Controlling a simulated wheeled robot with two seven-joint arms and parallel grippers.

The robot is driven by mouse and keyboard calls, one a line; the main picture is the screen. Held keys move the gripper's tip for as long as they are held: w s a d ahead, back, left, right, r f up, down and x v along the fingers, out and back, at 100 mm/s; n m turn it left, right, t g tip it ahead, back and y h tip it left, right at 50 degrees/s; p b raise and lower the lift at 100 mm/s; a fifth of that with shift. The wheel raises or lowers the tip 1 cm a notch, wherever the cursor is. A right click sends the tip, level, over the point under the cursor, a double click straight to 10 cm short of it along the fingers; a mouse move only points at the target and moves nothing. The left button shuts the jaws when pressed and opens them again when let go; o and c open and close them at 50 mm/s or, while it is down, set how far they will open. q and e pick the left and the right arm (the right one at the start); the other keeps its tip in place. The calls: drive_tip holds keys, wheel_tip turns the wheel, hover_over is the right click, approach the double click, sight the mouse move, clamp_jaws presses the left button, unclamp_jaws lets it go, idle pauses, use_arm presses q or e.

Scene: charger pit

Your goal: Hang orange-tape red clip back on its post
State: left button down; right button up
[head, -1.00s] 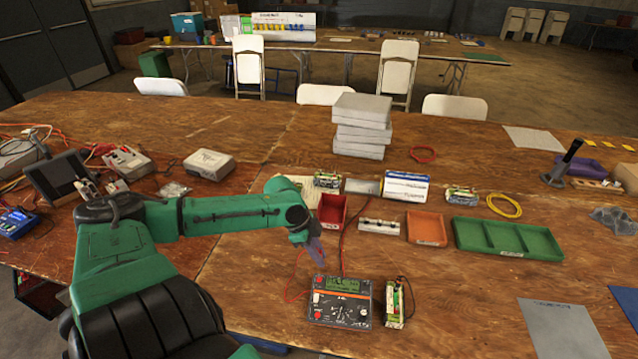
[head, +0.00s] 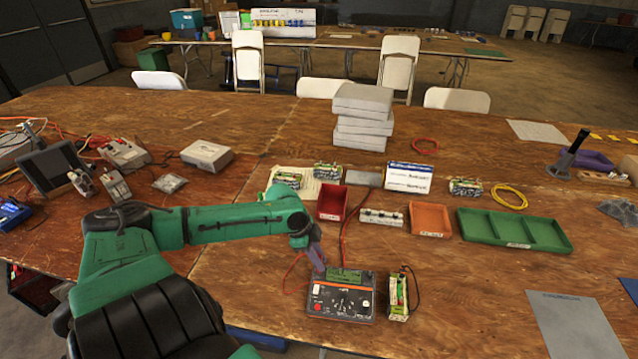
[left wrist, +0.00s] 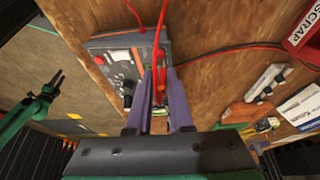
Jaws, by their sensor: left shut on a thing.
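The grey charger (head: 340,304) with a green display and dark lower panel sits on the table's near middle; it also shows in the left wrist view (left wrist: 116,62). My left gripper (head: 319,264) is at the charger's upper left edge, fingers pointing down. In the left wrist view its purple fingers (left wrist: 160,92) are shut on the red clip (left wrist: 159,68), with a red lead rising from it. The clip is mostly hidden between the fingers; I cannot make out orange tape or the post. My right gripper (left wrist: 58,82) shows with two dark prongs apart, away from the charger.
A battery pack (head: 398,296) stands just right of the charger. Behind are a red bin (head: 331,203), a white terminal strip (head: 381,218), an orange tray (head: 430,220) and a green tray (head: 512,232).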

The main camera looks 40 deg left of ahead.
idle(0.7)
use_arm(q)
drive_tip(key=shift+p, duration=0.4)
drive_tip(key=shift+f, duration=0.2)
idle(0.4)
drive_tip(key=shift+p, duration=0.45)
drive_tip(key=c, duration=0.7)
unclamp_jaws()
drive_tip(key=shift+c, duration=0.2)
